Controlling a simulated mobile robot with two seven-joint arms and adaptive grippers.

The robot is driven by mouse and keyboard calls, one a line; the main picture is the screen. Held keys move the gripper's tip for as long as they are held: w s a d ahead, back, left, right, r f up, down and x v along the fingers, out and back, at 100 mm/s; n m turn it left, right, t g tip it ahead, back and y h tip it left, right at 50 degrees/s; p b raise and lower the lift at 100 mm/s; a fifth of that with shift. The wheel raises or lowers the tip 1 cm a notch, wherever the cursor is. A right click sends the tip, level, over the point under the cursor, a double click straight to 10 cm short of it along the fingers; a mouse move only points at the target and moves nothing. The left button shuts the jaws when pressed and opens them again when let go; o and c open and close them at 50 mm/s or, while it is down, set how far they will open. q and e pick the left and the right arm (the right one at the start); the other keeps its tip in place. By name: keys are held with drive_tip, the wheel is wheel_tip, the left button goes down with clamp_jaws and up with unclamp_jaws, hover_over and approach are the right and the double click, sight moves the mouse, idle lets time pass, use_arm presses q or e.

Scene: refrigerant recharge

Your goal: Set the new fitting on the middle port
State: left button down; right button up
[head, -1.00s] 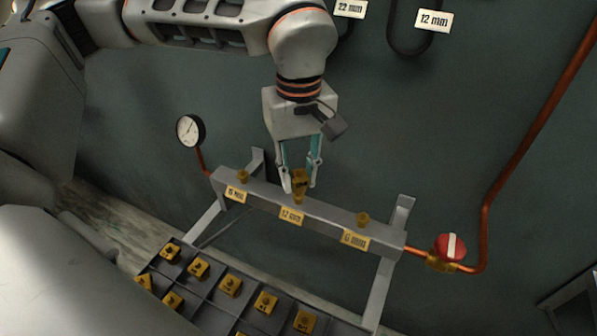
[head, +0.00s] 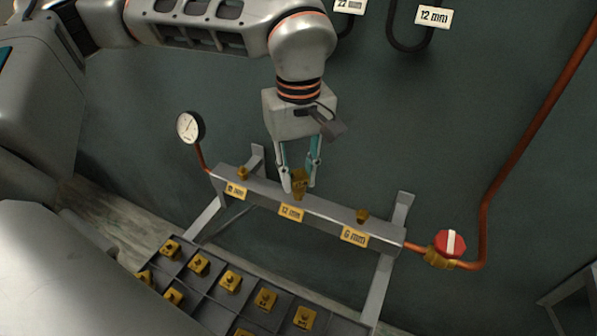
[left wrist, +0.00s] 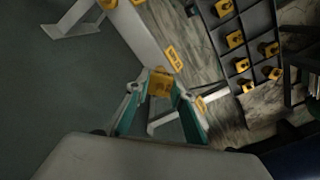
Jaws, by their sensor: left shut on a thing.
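The grey manifold bar (head: 330,223) has three brass ports: a left port (head: 242,172), a right port (head: 362,215) and the middle port, above the label "12 mm" (head: 290,212). My left gripper (head: 301,186) points down over the middle port, shut on a brass fitting (head: 299,180). The fitting stands about upright, its lower end at the middle port. It hides the port, so I cannot tell whether it is fully seated. The left wrist view shows the fitting (left wrist: 160,83) between the teal-lined fingers (left wrist: 158,100). My right gripper is not in view.
A divided dark tray (head: 208,307) holds several brass fittings in front of the bar. A pressure gauge (head: 189,127) stands at the bar's left end. A red-handled valve (head: 450,243) and copper pipe (head: 485,220) are at its right. Hoses hang on the wall behind.

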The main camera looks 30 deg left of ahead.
use_arm(q)
drive_tip(key=shift+f, duration=0.35)
drive_tip(key=c, duration=1.7)
unclamp_jaws()
drive_tip(key=shift+r, duration=0.15)
wheel_tip(320, 180, up, 12)
drive_tip(key=shift+f, duration=0.1)
